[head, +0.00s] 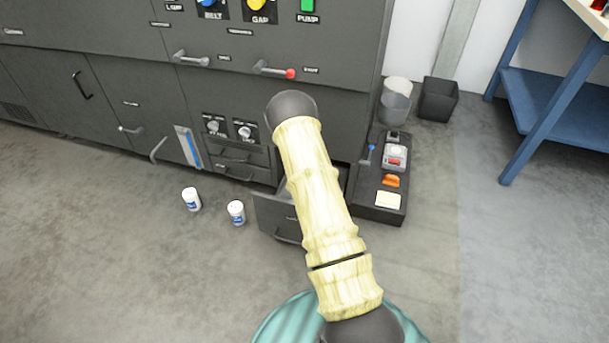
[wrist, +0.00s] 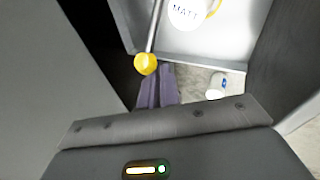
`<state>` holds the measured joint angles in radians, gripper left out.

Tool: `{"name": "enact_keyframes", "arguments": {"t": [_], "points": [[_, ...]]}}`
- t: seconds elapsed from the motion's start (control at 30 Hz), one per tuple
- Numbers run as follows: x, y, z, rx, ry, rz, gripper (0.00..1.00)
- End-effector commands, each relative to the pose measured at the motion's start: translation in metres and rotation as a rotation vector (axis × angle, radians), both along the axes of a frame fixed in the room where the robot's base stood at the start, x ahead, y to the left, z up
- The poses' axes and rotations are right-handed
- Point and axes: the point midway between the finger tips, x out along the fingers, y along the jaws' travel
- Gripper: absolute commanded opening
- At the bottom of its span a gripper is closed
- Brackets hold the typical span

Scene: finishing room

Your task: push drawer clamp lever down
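The open drawer (head: 277,222) stands out low from the dark cabinet in the head view; my arm partly covers it. In the wrist view, a thin metal lever with a yellow ball knob (wrist: 145,63) reaches down from the top beside the pale drawer (wrist: 205,61); I take it as the clamp lever. My gripper (wrist: 156,72) shows as two purple-grey fingers close together, seemingly shut. Their tips are at the knob, which overlaps the left one. I cannot tell whether they touch. In the head view my gripper is hidden behind my arm.
A white container marked MATT (wrist: 190,10) sits in the drawer. White bottles stand on the floor left of the drawer (head: 191,199) (head: 236,212). A dark strip with small items (head: 376,215) lies right of it. A blue table (head: 560,105) stands right; floor between is clear.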

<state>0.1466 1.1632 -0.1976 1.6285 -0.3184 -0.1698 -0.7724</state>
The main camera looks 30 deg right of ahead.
Motion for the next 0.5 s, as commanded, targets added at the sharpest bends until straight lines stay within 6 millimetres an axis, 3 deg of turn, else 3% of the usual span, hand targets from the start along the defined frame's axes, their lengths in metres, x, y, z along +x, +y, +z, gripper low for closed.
{"name": "enact_keyframes", "arguments": {"t": [0.03, 0.23, 0.5], "points": [[-0.014, -0.010, 0.000, 0.000, 0.045, 0.011, 0.00], [-0.035, -0.012, 0.021, 0.008, 0.157, 0.190, 0.00], [-0.060, -0.010, 0.078, 0.016, 0.248, 0.556, 0.00]]}}
